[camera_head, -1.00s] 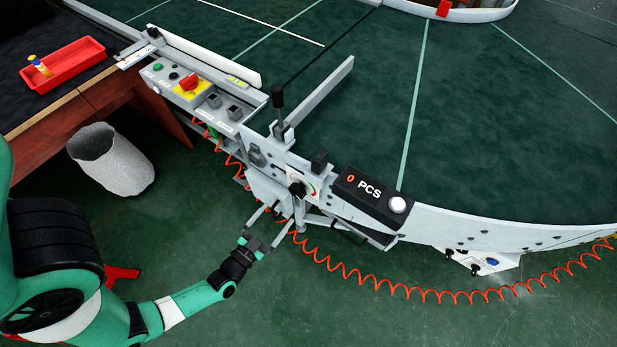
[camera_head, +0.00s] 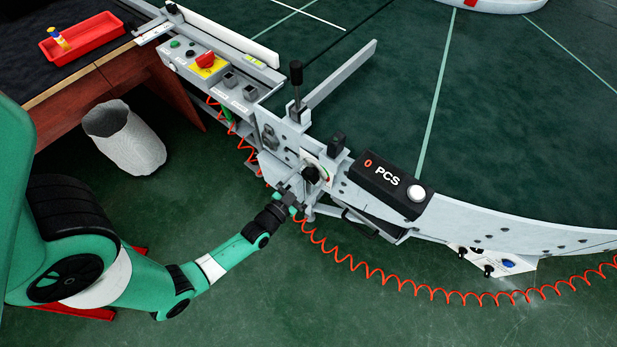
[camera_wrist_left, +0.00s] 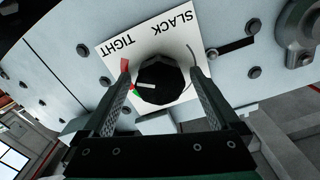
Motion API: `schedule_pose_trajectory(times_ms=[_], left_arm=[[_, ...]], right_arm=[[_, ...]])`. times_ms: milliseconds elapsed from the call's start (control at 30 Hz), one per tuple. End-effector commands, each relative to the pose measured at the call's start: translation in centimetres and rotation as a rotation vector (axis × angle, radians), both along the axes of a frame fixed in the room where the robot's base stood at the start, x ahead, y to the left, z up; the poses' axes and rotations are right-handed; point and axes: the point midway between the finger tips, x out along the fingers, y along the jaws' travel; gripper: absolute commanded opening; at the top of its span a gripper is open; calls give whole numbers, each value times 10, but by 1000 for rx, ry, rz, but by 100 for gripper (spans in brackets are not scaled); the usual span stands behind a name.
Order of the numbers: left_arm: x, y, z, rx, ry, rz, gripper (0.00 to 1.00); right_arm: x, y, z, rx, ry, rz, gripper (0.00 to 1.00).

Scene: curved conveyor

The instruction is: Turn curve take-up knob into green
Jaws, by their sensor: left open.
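The take-up knob (camera_head: 311,174) is a black round knob on a white dial plate on the conveyor's side. In the left wrist view the knob (camera_wrist_left: 162,82) has a white pointer line directed left, near a small green mark (camera_wrist_left: 136,92) and a red mark (camera_wrist_left: 124,66). The dial plate (camera_wrist_left: 113,47) reads SLACK and TIGHT, upside down in this view. My left gripper (camera_head: 297,190) is at the dial; in the left wrist view its open fingers (camera_wrist_left: 164,88) stand on either side of the knob. Contact cannot be told. The right gripper is not in view.
A black PCS counter box (camera_head: 385,184) sits right of the knob. A coiled orange cable (camera_head: 400,286) hangs below the conveyor. A control box (camera_head: 205,66) with a red button is up left. A grey bin (camera_head: 125,140) and a red tray (camera_head: 85,38) are at left.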

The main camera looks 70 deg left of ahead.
Motion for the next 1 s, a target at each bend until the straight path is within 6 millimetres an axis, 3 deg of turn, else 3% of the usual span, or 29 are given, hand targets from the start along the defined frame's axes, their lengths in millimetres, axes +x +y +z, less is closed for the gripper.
schedule_pose_trajectory(times_ms=[67, 533, 1000], left_arm=[[0, 0, 0, 0, 0, 0, 92], [0, 0, 0, 0, 0, 0, 10], [-1, 0, -1, -96, -57, 0, 10]], right_arm=[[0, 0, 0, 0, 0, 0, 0], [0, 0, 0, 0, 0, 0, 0], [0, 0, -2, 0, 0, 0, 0]])
